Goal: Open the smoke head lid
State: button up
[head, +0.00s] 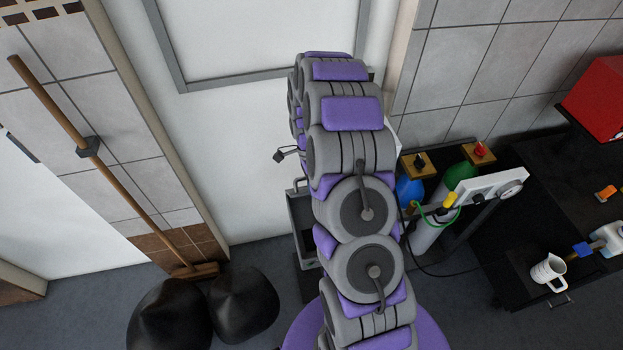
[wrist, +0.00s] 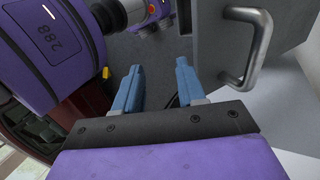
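In the wrist view, my gripper (wrist: 160,72) shows two blue fingers, spread apart with nothing between them. A grey panel (wrist: 218,30) with a metal bar handle (wrist: 258,45) is to the right of the fingers. The handle is apart from them. In the head view, a grey box-like unit (head: 303,222) with a handle at its top stands left of my arm and is partly covered by it. I cannot tell which part is the smoke head lid. My gripper is not visible in the head view.
Blue (head: 409,190) and green (head: 460,175) cylinders stand right of my arm. A black bench (head: 515,225) holds a white jug (head: 548,272) and a red box (head: 598,98). Black bags (head: 170,318) and a broom (head: 92,148) are at the left.

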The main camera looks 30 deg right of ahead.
jog(key=shift+s+a+r, duration=0.1)
jog(key=shift+s+a, duration=0.15)
jog(key=shift+s, duration=0.5)
jog(key=shift+s+a, duration=0.2)
jog(key=shift+s, duration=0.5)
jog(key=shift+s+a+r, duration=0.1)
jog(key=shift+s+a, duration=0.15)
jog(key=shift+s, duration=0.5)
jog(key=shift+c, duration=0.5)
